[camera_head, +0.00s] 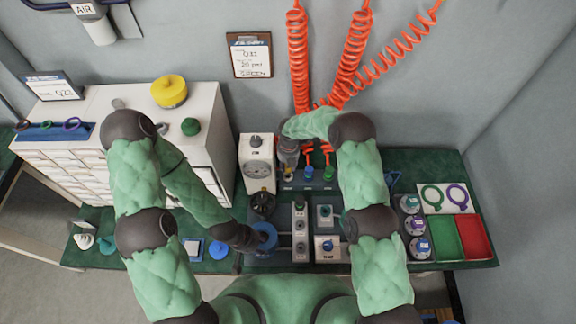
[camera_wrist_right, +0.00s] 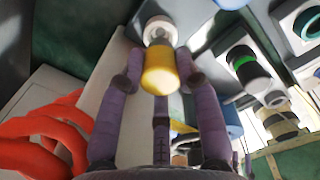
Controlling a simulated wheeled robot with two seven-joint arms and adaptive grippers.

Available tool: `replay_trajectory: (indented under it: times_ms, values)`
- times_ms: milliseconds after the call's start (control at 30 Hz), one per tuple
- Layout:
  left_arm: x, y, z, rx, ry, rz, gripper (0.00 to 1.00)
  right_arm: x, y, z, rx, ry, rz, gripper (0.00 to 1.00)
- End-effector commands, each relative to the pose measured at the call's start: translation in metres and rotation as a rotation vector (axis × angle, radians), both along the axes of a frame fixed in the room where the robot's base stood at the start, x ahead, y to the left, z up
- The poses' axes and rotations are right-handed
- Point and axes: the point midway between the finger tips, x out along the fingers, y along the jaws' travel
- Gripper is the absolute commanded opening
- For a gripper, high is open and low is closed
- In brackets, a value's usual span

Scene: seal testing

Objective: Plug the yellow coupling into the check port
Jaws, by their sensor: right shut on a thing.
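My right gripper (camera_wrist_right: 160,85) has its purple fingers shut on the yellow coupling (camera_wrist_right: 160,68). Just beyond the coupling is a pale round fitting with a metal ring (camera_wrist_right: 158,28); I cannot tell whether they are joined or only lined up. In the head view my right gripper (camera_head: 288,155) is beside a white gauge box (camera_head: 257,175), over the left end of the coupling row, and the coupling is mostly hidden. My left gripper (camera_head: 252,240) is low at a blue round part (camera_head: 265,231); its fingers are hard to make out.
Blue (camera_head: 308,172) and green (camera_head: 328,173) couplings stand right of my right gripper. Orange coiled hoses (camera_head: 345,70) hang behind. Small grey control boxes (camera_head: 327,245) fill the bench middle. Green (camera_head: 444,237) and red (camera_head: 473,235) trays lie right. A white drawer cabinet (camera_head: 215,140) stands left.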

Motion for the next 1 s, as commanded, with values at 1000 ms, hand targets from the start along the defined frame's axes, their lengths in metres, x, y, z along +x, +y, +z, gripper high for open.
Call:
replay_trajectory:
  times_ms: [1000]
  values:
    - [0.0000,0.0000,-0.0066,0.000,0.000,0.000,0.40,0.0009,0.0000,0.0006,0.001,-0.001,0.000,0.00]
